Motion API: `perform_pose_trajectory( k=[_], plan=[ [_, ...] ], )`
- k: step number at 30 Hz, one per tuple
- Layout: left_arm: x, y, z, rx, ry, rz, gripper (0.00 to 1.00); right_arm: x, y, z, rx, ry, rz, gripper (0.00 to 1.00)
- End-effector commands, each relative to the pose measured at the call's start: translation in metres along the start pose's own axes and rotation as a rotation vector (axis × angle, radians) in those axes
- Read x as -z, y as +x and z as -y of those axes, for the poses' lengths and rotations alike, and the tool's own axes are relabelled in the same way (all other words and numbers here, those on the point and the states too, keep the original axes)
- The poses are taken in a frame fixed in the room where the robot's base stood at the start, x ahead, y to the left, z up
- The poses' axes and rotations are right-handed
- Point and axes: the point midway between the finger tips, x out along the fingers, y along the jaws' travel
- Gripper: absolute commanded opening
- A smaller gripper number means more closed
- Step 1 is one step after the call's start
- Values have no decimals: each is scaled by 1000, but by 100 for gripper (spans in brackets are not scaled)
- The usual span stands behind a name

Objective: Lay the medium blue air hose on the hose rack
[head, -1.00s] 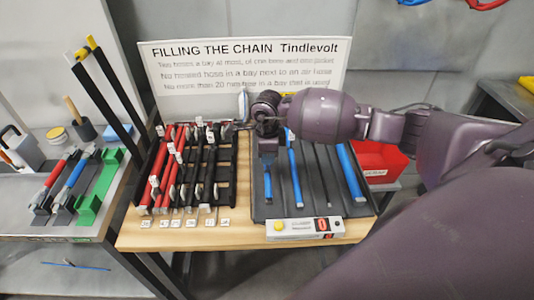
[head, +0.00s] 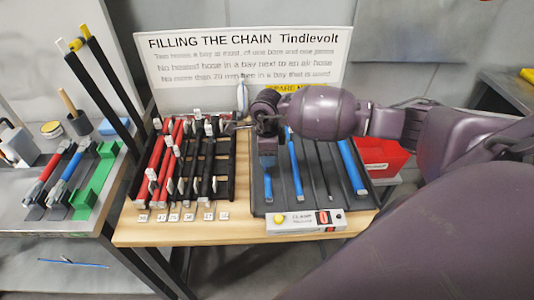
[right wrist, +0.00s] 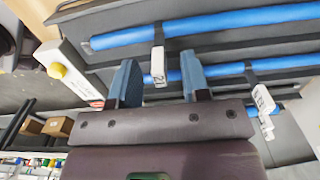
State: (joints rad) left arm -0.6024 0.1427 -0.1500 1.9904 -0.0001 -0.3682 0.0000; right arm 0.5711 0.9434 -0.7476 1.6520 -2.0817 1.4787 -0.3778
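I cannot tell for sure which blue hose is the medium one. The hose rack (head: 231,170) stands left of the tray with red and black hoses in it. My right gripper (right wrist: 160,85) is open and empty above the tray's left part; blue hoses with white tags show beyond its fingers. My left gripper is not in view.
A box with a yellow button and red display (head: 305,221) stands at the tray's front. A red bin (head: 384,158) is right of the tray. A sign (head: 245,65) stands behind. A side table at left holds a green holder (head: 92,178) and tools.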

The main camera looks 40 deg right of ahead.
Motion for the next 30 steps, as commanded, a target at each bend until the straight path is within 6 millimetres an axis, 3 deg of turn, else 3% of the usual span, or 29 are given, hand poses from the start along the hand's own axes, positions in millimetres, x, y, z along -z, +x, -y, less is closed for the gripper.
perform_pose_trajectory(
  k=[11, 24, 30],
  plan=[
    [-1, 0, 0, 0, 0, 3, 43, 0, -7, 0, 0, 0, -1, 42],
    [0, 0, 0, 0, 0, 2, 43, 0, -80, 1, 2, 0, 0, 42],
    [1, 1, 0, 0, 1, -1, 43, 0, -102, 0, 1, 0, 0, 42]
  ],
)
